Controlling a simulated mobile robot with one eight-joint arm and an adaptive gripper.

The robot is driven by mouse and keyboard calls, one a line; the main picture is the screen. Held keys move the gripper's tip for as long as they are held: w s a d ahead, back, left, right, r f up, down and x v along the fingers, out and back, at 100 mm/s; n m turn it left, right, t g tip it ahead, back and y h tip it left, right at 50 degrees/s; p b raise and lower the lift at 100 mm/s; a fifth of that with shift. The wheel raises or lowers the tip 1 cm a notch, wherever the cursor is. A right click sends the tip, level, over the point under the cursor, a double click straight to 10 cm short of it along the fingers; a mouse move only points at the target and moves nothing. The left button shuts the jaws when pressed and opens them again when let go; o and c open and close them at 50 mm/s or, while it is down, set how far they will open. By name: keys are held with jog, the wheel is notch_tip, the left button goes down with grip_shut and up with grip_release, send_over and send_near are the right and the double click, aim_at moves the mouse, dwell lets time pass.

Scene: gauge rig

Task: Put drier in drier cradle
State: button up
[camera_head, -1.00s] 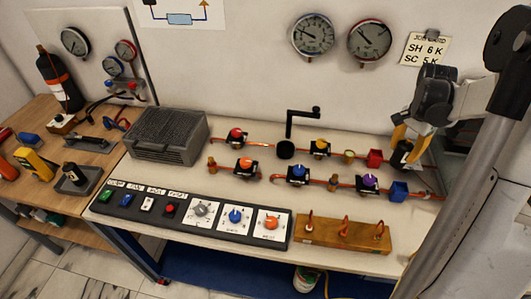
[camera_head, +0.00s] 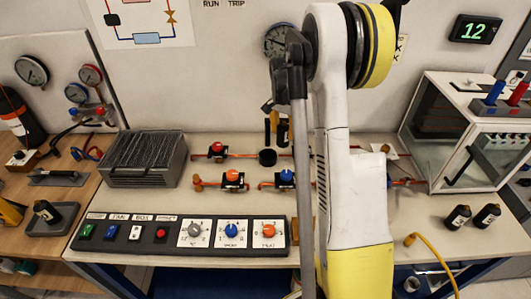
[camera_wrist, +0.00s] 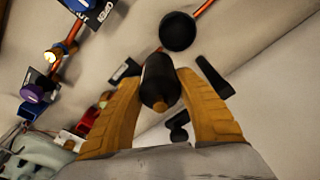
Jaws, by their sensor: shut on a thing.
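My gripper (camera_head: 278,128) is shut on a dark cylinder with a brass-coloured end, which I take as the drier (camera_wrist: 160,83). In the wrist view the drier sits between the two orange fingers (camera_wrist: 160,105). In the head view the gripper is above the bench behind my arm, near the round black cup (camera_head: 267,157), and the drier is mostly hidden. The cup also shows in the wrist view (camera_wrist: 177,32), beyond the drier and apart from it. I cannot tell for certain which fixture is the drier cradle.
Valves with red (camera_head: 216,148), orange (camera_head: 232,176) and blue knobs stand on copper pipes. A grey finned unit (camera_head: 146,160) is at left, a control panel (camera_head: 180,232) in front. A glass-sided box (camera_head: 465,130) and two black bottles (camera_head: 458,217) are at right. My arm hides the middle.

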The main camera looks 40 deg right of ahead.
jog(key=shift+w+a+f+b, duration=0.5)
jog(key=shift+a+f, duration=0.25)
jog(key=shift+f, duration=0.45)
jog(key=shift+w+a+f+b, duration=0.45)
jog(key=shift+a+f, duration=0.3)
jog(key=shift+f, duration=0.5)
jog(key=shift+w+a+f+b, duration=0.35)
jog(key=shift+w+a+f, duration=0.3)
jog(key=shift+f, duration=0.55)
jog(key=shift+s+a, duration=0.15)
jog(key=shift+f, duration=0.15)
jog(key=o, duration=1.3)
